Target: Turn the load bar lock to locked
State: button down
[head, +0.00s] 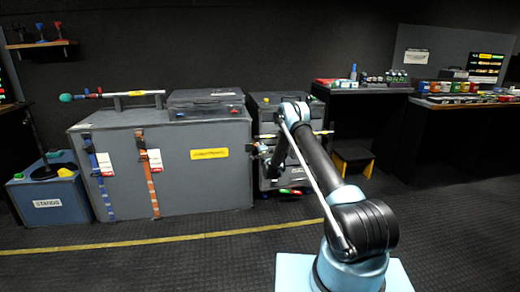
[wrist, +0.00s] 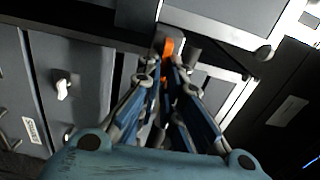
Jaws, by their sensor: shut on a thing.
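In the wrist view, an orange piece (wrist: 168,47), which looks like the handle of the load bar lock, sits between the fingertips of my gripper (wrist: 165,72). The blue fingers are closed on it in front of a grey drawer case. More orange shows lower between the fingers. The rest of the lock is hidden, so I cannot read its setting. In the head view, my gripper (head: 264,150) is at the left front of the grey drawer case (head: 266,101). A thin bar (head: 322,132) shows across the case, partly behind my arm.
A large grey case (head: 215,180) with blue and orange straps stands directly left of the gripper. A black and yellow step stool (head: 353,160) stands to the right. Red and green items (head: 290,192) lie low by the drawer case. The floor in front is clear.

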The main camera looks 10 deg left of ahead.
jog(key=shift+w+d+m, duration=0.25)
jog(key=shift+m, duration=0.05)
jog(key=c, duration=1.8)
grip_release()
jog(key=shift+f, duration=0.15)
jog(key=shift+o, duration=0.2)
jog(key=shift+s+a, duration=0.1)
jog(key=shift+a, duration=0.05)
jog(key=v, duration=1.2)
